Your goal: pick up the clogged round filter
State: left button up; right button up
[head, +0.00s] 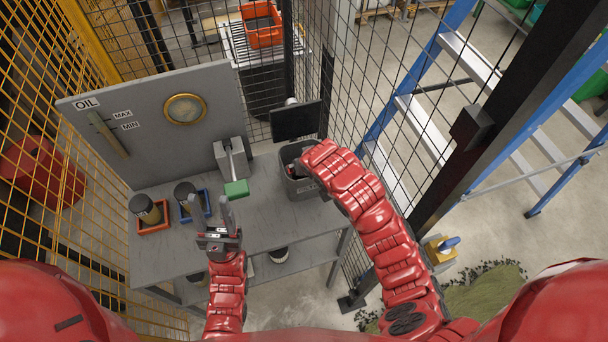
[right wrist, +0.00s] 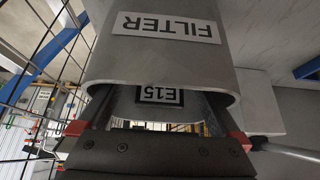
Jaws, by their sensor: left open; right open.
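Two dark cylinders that look like round filters stand on the grey bench: one (head: 145,208) in an orange tray (head: 152,226), one (head: 187,195) in a blue tray (head: 207,203). I cannot tell which, if either, is clogged. My left gripper (head: 228,215) is open and empty at the bench's front, right of the blue tray. My right gripper (head: 300,168) is at a grey bin (head: 303,188), its fingers mostly hidden. In the right wrist view my right gripper (right wrist: 165,122) is open, with an E15 label (right wrist: 160,95) between its fingers and a grey FILTER-labelled surface (right wrist: 165,65) just beyond.
A grey OIL panel (head: 150,155) with a brass-rimmed round window (head: 185,108) stands at the back of the bench (head: 245,225). A black screen (head: 297,120) is behind the bin. Wire fencing and a blue ladder (head: 450,95) stand right.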

jog(key=b+x, duration=0.1)
jog(key=x, duration=0.2)
jog(key=shift+f, duration=0.25)
jog(key=shift+w, duration=0.15)
jog(key=shift+r, duration=0.1)
jog(key=shift+c, duration=1.3)
jog(key=c, duration=0.9)
jog(key=shift+r, duration=0.1)
